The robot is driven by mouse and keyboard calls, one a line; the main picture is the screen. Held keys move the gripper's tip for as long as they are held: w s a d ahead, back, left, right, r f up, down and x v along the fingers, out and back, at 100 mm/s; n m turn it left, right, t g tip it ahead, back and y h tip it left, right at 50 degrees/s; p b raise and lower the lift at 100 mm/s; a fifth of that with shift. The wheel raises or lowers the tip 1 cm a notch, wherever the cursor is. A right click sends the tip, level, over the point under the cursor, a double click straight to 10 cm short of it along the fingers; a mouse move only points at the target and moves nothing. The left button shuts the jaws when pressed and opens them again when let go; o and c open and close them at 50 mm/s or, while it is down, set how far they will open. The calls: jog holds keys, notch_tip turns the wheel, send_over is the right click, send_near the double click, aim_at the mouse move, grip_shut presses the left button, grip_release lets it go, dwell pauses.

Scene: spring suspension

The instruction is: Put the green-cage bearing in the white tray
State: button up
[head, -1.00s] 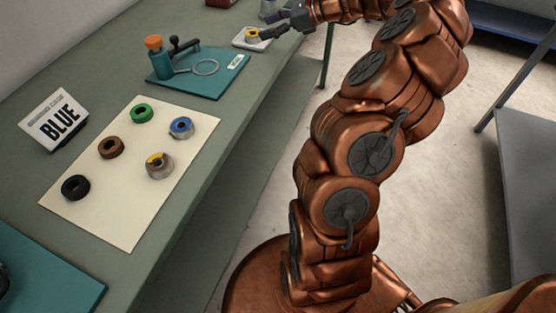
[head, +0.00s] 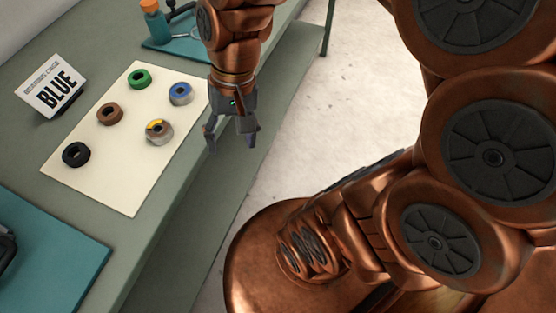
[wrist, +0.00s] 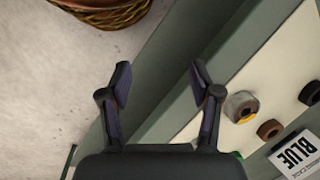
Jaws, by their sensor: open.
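The green-cage bearing (head: 140,79) lies on the cream mat (head: 120,180), at its far left corner. A sliver of green (wrist: 237,155) shows beside the gripper body in the wrist view. My gripper (head: 232,145) points down, open and empty, right of the mat near the bench's front edge. Its spread fingers also show in the wrist view (wrist: 160,85), with nothing between them. The white tray is not in view now; it is out of frame or behind my arm.
Blue (head: 180,93), yellow-marked (head: 159,132), brown (head: 109,114) and black (head: 76,154) bearings share the mat. A card reading BLUE (head: 52,86) stands left. A wicker basket (wrist: 105,10) sits on the floor.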

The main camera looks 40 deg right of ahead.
jog(key=s+d+f+n+h, duration=0.2)
jog(key=s+d+n, duration=0.1)
jog(key=s, duration=0.5)
jog(key=shift+s+d+f+n+g+h, duration=0.3)
jog(key=shift+d+g+h, duration=0.1)
jog(key=shift+d, duration=0.15)
notch_tip(320, 180, up, 10)
jog(key=p, duration=1)
jog(key=shift+w, duration=0.1)
